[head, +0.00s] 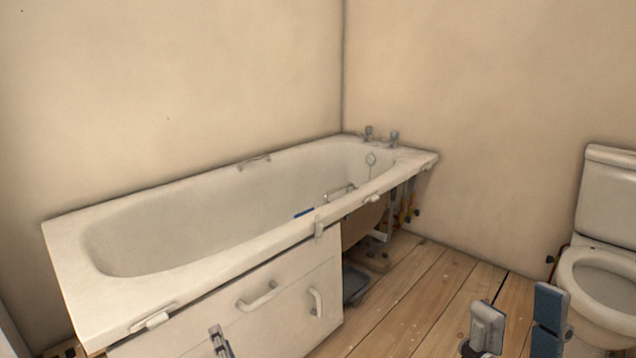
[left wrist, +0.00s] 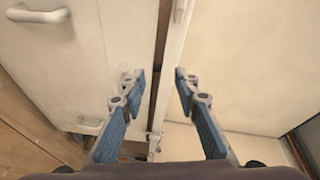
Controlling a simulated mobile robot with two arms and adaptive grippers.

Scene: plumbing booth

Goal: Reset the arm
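My left gripper (head: 220,342) shows only in part at the bottom edge of the head view, in front of the white bath panel (head: 283,312). In the left wrist view my left gripper (left wrist: 157,88) has its two blue-padded fingers spread, with nothing between them. White panels and a narrow dark gap lie beyond its fingers. My right gripper (head: 519,318) is at the bottom right of the head view, over the wooden floor. Its two fingers stand apart and nothing shows between them. Both arms are mostly out of view.
A white bathtub (head: 75,250) runs along the wall, with taps (head: 393,139) at its far end. A small blue item (head: 304,212) lies by its near rim. A dark grey tray (head: 356,286) sits under the open end. A toilet (head: 606,200) stands right. Floorboards (head: 440,290) between are clear.

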